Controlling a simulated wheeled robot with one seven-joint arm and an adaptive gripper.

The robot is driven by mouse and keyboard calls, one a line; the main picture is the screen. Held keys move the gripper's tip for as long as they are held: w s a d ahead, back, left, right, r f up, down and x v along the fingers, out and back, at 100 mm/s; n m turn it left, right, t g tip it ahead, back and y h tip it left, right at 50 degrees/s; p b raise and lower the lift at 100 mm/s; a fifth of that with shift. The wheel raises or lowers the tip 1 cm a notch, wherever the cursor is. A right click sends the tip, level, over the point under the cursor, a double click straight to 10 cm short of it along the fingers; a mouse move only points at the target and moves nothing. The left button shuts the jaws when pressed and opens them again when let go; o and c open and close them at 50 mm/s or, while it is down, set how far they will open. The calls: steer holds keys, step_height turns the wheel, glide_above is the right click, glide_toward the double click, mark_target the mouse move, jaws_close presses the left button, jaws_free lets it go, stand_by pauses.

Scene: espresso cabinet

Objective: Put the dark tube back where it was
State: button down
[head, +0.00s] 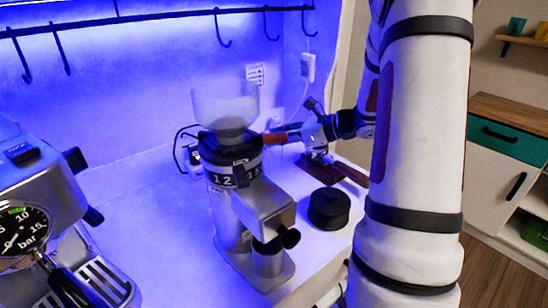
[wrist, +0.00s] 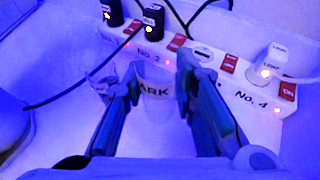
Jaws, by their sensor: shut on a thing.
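The dark tube (wrist: 158,108) is a pale, see-through cup-like tube with a label of which "ARK" shows in the wrist view. My gripper (wrist: 160,70) is shut on it, one finger on each side. In the head view my gripper (head: 312,132) is behind and to the right of the grinder, and I cannot make out the tube there. Whether the tube's bottom touches the counter is not clear.
A power strip (wrist: 210,62) with plugs, switches and black cables lies just beyond the tube. The grinder (head: 245,205) stands in front of my gripper. A black round container (head: 329,208) and a brown stand (head: 322,170) are to its right. The espresso machine (head: 40,200) is at left.

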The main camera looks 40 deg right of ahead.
mark_target(280, 156)
steer(key=shift+f, duration=2.45)
steer(key=shift+f, duration=0.15)
steer(key=c, duration=1.3)
jaws_free()
steer(key=shift+s+d+r, duration=0.2)
steer(key=shift+r, duration=0.1)
steer(key=v, duration=1.1)
steer(key=shift+s, duration=0.2)
